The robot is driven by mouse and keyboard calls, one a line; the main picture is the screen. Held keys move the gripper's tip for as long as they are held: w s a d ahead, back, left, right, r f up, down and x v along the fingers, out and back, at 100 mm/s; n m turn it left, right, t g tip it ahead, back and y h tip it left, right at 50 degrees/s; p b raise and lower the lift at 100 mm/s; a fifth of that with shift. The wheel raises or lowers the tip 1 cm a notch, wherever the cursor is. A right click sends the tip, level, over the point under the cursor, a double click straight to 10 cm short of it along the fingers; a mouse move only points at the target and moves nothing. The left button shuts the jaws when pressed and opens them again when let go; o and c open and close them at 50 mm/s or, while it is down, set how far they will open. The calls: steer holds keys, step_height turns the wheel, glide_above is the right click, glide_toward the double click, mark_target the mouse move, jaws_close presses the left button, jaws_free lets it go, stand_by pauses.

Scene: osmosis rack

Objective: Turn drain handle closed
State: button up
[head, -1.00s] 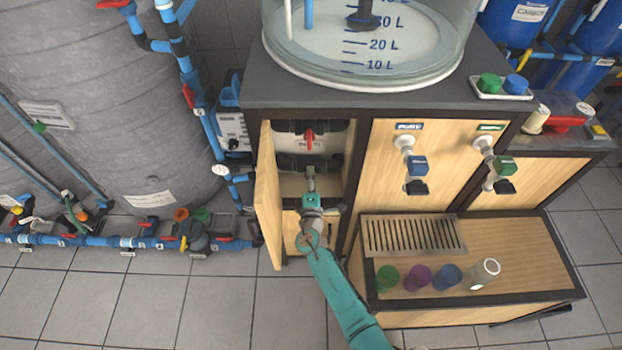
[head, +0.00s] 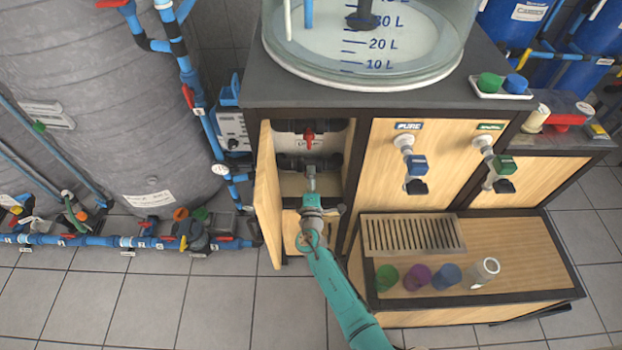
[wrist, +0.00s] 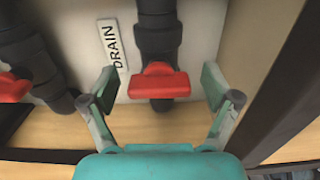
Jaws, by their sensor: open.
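The drain handle (wrist: 158,82) is a red lever on a dark vertical pipe in the wrist view, lying crosswise to the pipe. A white DRAIN label (wrist: 112,45) is on the wall to its left. My gripper (wrist: 159,90) is open, with one finger on each side of the handle and visible gaps between. In the head view my gripper (head: 311,172) reaches into the open cabinet, below a red valve handle (head: 308,137). I cannot tell from the head view whether that is the drain handle.
Another red handle (wrist: 13,88) on a dark pipe is at the left in the wrist view. The open cabinet door (head: 267,200) stands left of my arm. A wooden side wall (wrist: 262,40) is close to the right finger. A slatted drip tray (head: 412,235) and several cups are further right.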

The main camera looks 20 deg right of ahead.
steer(key=v, duration=1.2)
stand_by(0.4)
